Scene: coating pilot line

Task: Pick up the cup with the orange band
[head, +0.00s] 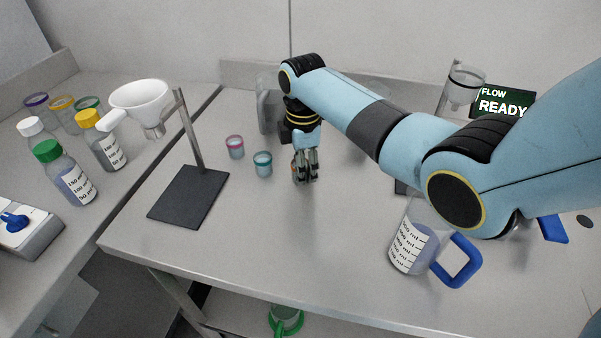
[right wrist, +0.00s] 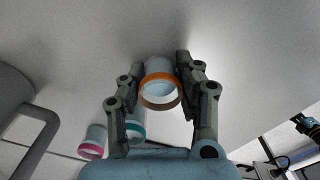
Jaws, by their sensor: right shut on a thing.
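The cup with the orange band (right wrist: 160,79) sits between the fingers of my right gripper (right wrist: 160,92) in the right wrist view. The gripper is shut on it, with a finger on each side. In the head view my right gripper (head: 306,179) points down over the table, right of the teal-banded cup, and its fingers hide nearly all of the held cup. I cannot tell whether the cup touches the table. My left gripper is not in view.
A teal-banded cup (head: 263,164) and a pink-banded cup (head: 235,147) stand close to the left of the gripper. A black stand (head: 188,197) holds a white funnel (head: 141,99). A blue-handled jug (head: 409,246) is at the right. The front middle table is clear.

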